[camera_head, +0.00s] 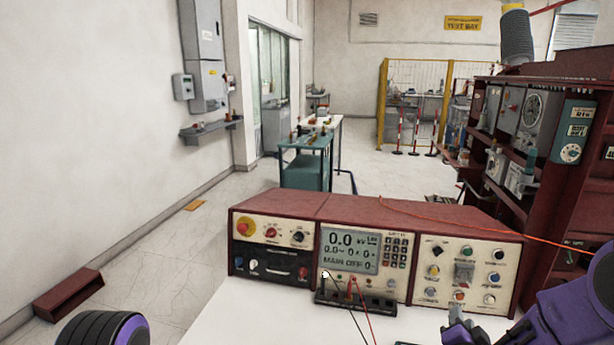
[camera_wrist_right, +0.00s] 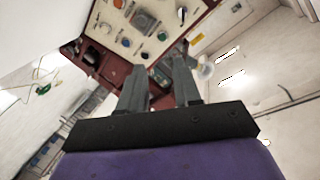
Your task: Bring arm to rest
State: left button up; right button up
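My right gripper (camera_head: 458,322) shows at the lower right of the head view, low in front of the right part of the console. In the right wrist view its two grey fingers (camera_wrist_right: 161,82) stand apart with nothing held between them. My purple right arm enters from the right edge. Of my left arm only a dark, purple-ringed rounded part (camera_head: 102,329) shows at the lower left; the left gripper is out of view.
A dark red test console (camera_head: 268,208) with a lit display, knobs and buttons stands on a white table (camera_head: 235,318). Red and black leads hang from its front. A dark red rack (camera_head: 570,205) is at right, with an orange cable before it. A teal cart (camera_head: 303,170) stands behind.

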jog(key=s+a+f+n+g, duration=0.1)
jog(key=s+f, duration=0.3)
jog(key=f, duration=0.1)
jog(key=s+a+f+n+g+y, duration=0.1)
jog(key=s+f+g, duration=0.1)
jog(key=s+f, duration=0.3)
jog(key=s+a+f+n+g+y, duration=0.1)
jog(key=s+f+g, duration=0.1)
jog(key=s+f, duration=0.3)
jog(key=shift+a+f, duration=0.1)
jog(key=shift+f, duration=0.7)
jog(key=s+a+f+n+g+y, duration=0.1)
jog(key=s+f+n+g, duration=0.2)
jog(key=s, duration=0.8)
jog(key=s+a+f+g, duration=0.1)
jog(key=s+f+g, duration=0.2)
jog(key=s+f, duration=0.55)
notch_tip(320, 180, down, 7)
jog(key=s+b, duration=0.1)
jog(key=b, duration=0.9)
jog(key=shift+s, duration=0.3)
